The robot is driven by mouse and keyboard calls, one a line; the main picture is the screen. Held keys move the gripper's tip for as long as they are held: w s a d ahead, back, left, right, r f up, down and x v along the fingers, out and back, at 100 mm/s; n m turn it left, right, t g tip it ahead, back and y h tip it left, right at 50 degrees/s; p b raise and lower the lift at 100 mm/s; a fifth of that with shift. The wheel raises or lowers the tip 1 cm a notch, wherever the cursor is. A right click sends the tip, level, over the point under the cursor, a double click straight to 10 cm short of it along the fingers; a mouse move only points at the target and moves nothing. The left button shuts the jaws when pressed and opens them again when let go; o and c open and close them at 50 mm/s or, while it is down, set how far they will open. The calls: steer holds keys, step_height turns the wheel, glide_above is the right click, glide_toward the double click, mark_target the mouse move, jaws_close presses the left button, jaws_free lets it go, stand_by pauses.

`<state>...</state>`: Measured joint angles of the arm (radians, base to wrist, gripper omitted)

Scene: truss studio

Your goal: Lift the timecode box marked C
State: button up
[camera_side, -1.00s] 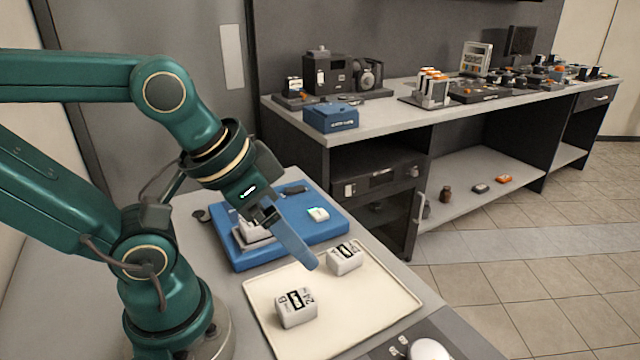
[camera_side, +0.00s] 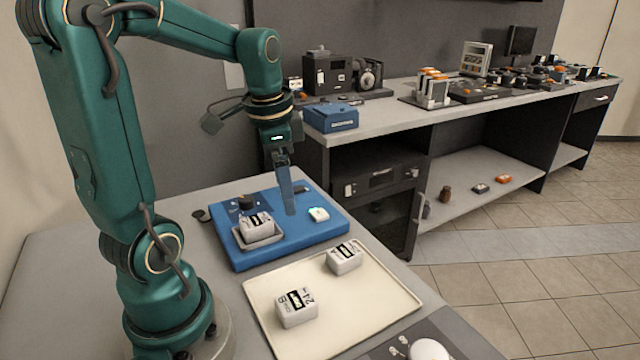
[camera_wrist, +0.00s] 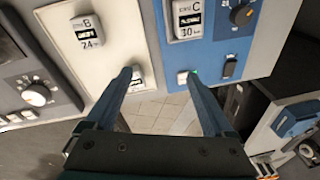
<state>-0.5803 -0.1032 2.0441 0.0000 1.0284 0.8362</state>
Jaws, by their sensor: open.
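The box marked C (camera_side: 257,227) is white with a dark label and sits upright in a grey cradle on the blue unit (camera_side: 238,262). In the wrist view the C box (camera_wrist: 187,18) is at the top, its letter readable, beyond my fingertips. My gripper (camera_side: 288,208) points down over the blue unit, right of the C box and apart from it. In the wrist view my gripper (camera_wrist: 156,74) is open with nothing between its fingers. Two similar boxes stand on the cream tray (camera_side: 375,308): one marked B (camera_side: 296,309) and another (camera_side: 344,258), whose letter looks like A.
The blue unit also carries a dark knob (camera_side: 246,203) and a small lit button (camera_side: 318,214). A dark panel with a white knob (camera_side: 428,349) is at the table's front. A bench (camera_side: 390,108) with devices stands behind, right. The tray's middle is clear.

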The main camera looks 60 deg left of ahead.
mark_target(259, 219)
steer(key=a+f+n, duration=0.1)
steer(key=a, duration=0.1)
steer(key=s+a+f+g, duration=0.1)
steer(key=a, duration=0.1)
steer(key=s+a+f+n, duration=0.1)
steer(key=a, duration=0.1)
steer(key=shift+s+a+f+n+h, duration=0.1)
steer(key=shift+s+f+n+h, duration=0.1)
steer(key=shift+f+n+h, duration=0.15)
steer(key=shift+s+a+f+g, duration=0.2)
steer(key=shift+s+g, duration=0.05)
steer(key=shift+g, duration=0.05)
steer(key=shift+f, duration=2.55)
jaws_close()
